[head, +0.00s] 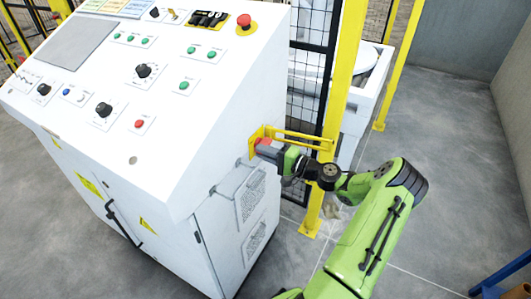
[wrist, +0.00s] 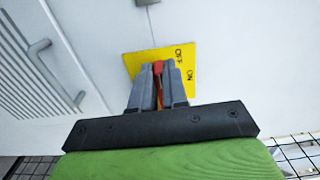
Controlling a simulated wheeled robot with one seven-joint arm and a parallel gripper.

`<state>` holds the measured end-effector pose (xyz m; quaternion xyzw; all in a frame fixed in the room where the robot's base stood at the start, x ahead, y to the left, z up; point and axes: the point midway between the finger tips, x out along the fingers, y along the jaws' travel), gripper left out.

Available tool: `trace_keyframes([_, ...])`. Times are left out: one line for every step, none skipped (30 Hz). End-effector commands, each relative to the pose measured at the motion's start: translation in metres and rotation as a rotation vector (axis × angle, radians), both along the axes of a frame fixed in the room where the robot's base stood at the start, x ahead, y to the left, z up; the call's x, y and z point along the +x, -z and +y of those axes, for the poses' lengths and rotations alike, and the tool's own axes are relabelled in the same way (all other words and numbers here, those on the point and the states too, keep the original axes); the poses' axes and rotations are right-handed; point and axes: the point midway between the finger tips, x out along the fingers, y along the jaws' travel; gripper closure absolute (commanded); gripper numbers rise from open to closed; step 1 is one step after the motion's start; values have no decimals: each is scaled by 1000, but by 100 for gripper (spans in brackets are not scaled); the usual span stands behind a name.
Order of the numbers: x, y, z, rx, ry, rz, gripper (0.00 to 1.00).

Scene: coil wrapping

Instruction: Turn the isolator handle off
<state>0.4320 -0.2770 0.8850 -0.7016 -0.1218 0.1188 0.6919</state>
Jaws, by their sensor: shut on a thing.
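The isolator is on the right side of the white control cabinet. Its yellow plate (wrist: 184,62) is marked OFF and ON in the wrist view, and its edge shows in the head view (head: 256,133). The red handle (wrist: 158,68) lies between the fingers of my gripper (wrist: 158,85), which is shut on it. In the wrist view the handle's tip points up the picture, nearer the word OFF than ON. In the head view my gripper (head: 266,150) reaches the plate from the right and hides most of the handle.
The white control cabinet (head: 180,120) carries buttons, knobs and a red emergency stop (head: 244,21). A yellow post (head: 341,80) and black mesh fence stand close behind my gripper.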

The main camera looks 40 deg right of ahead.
Motion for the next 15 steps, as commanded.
trace_keyframes([2, -2, 2, -2, -5, -5, 100])
trace_keyframes([2, -2, 2, -2, -5, -5, 100])
trace_keyframes([2, -2, 2, -2, -5, -5, 80])
trace_keyframes([2, -2, 2, -2, -5, -5, 76])
trace_keyframes([2, -2, 2, -2, -5, -5, 71])
trace_keyframes([1, -2, 2, -2, -4, -5, 65])
trace_keyframes([1, -1, 2, -2, -4, -4, 61])
trace_keyframes([1, -1, 2, -2, -4, -4, 61])
trace_keyframes([1, -1, 1, -1, -3, -3, 61])
trace_keyframes([1, -1, 1, -1, -3, -3, 61])
trace_keyframes([1, -1, 1, -1, -3, -3, 61])
trace_keyframes([1, -1, 1, -1, -2, -3, 61])
trace_keyframes([1, -1, 1, 0, -2, -2, 61])
trace_keyframes([1, -1, 1, -1, -2, -1, 61])
trace_keyframes([0, -1, 0, -1, -1, -1, 61])
